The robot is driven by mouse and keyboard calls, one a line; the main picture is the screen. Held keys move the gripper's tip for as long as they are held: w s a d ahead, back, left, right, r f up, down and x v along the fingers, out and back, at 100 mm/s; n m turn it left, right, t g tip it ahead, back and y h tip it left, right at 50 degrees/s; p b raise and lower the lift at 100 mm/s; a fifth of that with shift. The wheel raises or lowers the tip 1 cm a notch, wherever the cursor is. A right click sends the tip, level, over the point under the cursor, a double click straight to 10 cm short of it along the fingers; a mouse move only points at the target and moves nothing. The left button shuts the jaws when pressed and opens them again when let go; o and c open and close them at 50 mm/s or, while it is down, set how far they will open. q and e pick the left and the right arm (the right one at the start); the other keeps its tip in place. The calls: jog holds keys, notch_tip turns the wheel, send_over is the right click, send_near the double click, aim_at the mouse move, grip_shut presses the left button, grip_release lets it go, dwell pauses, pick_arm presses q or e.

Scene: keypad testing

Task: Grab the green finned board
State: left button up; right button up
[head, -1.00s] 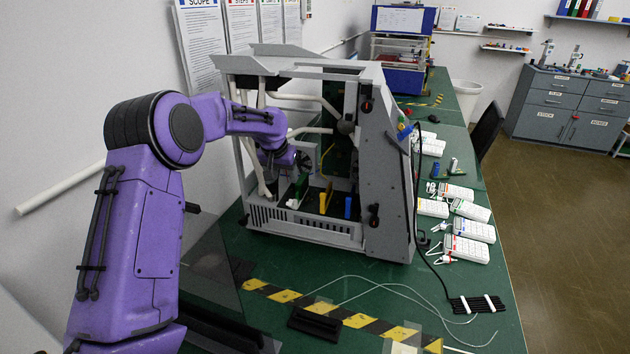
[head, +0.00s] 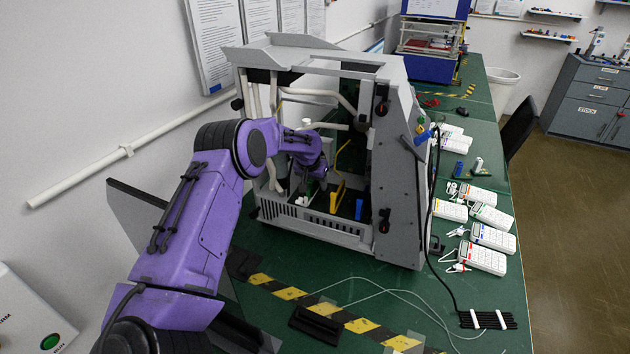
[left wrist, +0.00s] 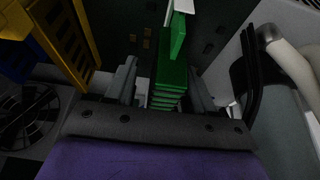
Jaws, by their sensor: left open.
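The green finned board (left wrist: 172,75) stands in the left wrist view, with a white piece at its far end. My left gripper (left wrist: 163,82) is open, with one finger on each side of the board's near, finned end. I cannot tell whether the fingers touch it. In the head view my left gripper (head: 322,180) is inside the open front of the grey machine (head: 404,200) and mostly hides the board there. My right gripper is not in view.
A yellow board (head: 338,195) and a blue board (head: 359,209) stand to the right inside the machine. The machine's frame and white pipes surround my arm. White keypads (head: 481,257) lie on the green table to the right. Black and yellow tape (head: 320,309) crosses the front.

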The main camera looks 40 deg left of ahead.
pick_arm(q)
jog(key=shift+a+f, duration=0.1)
jog(key=shift+a, duration=0.05)
jog(key=shift+s, duration=0.2)
jog(key=shift+c, duration=0.3)
jog(key=shift+w, duration=0.1)
grip_shut()
